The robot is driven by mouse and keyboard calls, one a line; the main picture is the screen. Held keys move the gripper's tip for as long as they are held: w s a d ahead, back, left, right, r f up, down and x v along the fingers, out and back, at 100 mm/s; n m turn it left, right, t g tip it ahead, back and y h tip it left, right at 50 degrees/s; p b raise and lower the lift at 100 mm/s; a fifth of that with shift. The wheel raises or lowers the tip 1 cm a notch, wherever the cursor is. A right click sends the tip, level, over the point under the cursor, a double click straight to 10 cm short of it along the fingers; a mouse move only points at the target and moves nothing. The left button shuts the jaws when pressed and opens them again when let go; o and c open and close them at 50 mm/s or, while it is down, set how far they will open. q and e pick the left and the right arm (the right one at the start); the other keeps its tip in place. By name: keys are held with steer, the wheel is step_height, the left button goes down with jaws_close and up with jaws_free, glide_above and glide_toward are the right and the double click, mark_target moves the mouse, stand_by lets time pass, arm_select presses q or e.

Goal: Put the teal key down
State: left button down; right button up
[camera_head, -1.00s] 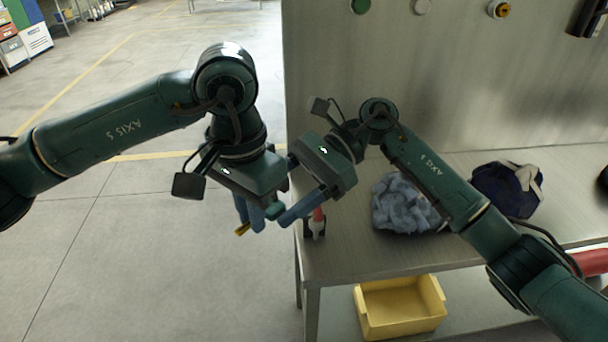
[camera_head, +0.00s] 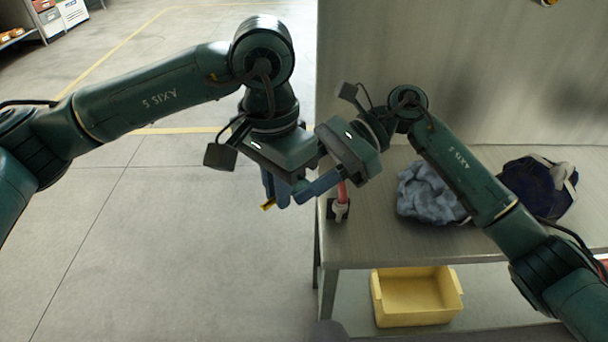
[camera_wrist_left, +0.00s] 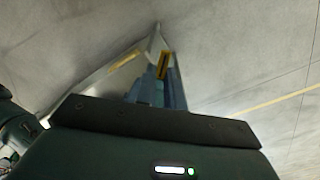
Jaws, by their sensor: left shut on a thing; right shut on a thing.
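The teal key (camera_head: 300,186) shows only as a small teal bit between my two grippers, mostly hidden by the fingers. My left gripper (camera_head: 275,191) points down with blue fingers shut on it; a yellow tip shows below them. My right gripper (camera_head: 308,191) comes from the right, its blue fingers shut at the same spot, close beside the left fingers. In the left wrist view the left gripper's fingers (camera_wrist_left: 160,88) are blurred, with a yellow strip between them, and the key cannot be made out. Both grippers are in the air just left of the bench.
The metal bench (camera_head: 375,235) holds a red-handled tool in a dark holder (camera_head: 340,208) near its left edge, a grey-blue crumpled cloth (camera_head: 430,193) and a dark blue bag (camera_head: 540,185). A yellow bin (camera_head: 415,297) sits beneath. The floor at left is clear.

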arm_select(q)
steer(key=c, duration=1.4)
jaws_free()
steer(key=shift+s, duration=0.1)
steer(key=shift+c, duration=0.2)
arm_select(e)
steer(key=shift+w, duration=0.1)
steer(key=shift+c, duration=0.5)
arm_select(q)
steer(key=shift+r, duration=0.1)
